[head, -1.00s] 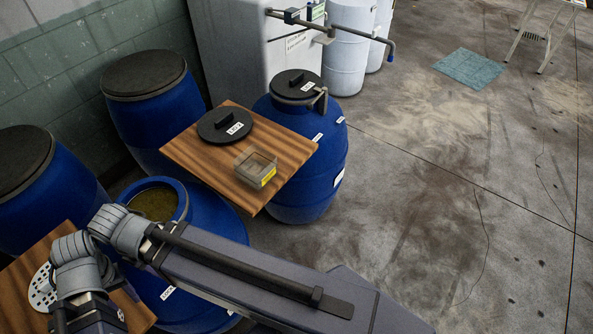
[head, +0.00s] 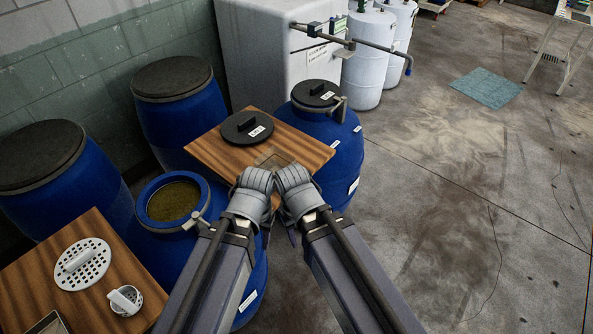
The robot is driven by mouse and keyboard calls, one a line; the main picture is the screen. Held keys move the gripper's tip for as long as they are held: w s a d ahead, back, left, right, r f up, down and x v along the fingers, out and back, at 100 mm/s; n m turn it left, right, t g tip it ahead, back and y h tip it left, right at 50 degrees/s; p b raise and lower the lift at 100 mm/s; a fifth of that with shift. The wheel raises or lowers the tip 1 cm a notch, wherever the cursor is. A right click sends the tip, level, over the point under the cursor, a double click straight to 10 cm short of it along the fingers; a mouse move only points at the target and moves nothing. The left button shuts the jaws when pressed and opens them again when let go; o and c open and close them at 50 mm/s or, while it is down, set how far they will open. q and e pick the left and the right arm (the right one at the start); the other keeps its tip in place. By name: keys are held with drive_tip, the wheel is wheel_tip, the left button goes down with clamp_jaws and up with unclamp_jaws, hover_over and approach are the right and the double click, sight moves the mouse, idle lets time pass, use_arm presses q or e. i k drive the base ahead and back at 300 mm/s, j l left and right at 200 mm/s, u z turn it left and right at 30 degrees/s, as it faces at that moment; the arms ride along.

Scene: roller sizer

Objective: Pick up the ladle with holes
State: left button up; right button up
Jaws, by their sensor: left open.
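The ladle with holes (head: 125,299) is a small white perforated cup with a stubby handle. It lies on the wooden board (head: 28,284) at the lower left, beside a larger white perforated disc (head: 82,263) with a grip. My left gripper (head: 254,183) is in the middle of the view, up and to the right of the ladle and well apart from it. It is open, its fingertips mostly hidden by the wrist. My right gripper (head: 292,182) is just to its right; its fingers are hidden.
An open blue barrel (head: 150,243) holding a brownish material stands between the ladle's board and my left gripper. A second wooden board (head: 205,150) carries a black lid (head: 246,127). Closed blue barrels stand around.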

sight(125, 301)
drive_tip(key=u, duration=1.75)
drive_tip(key=k+j+z, duration=0.2)
drive_tip(key=k+z, duration=0.6)
drive_tip(key=k, duration=0.2)
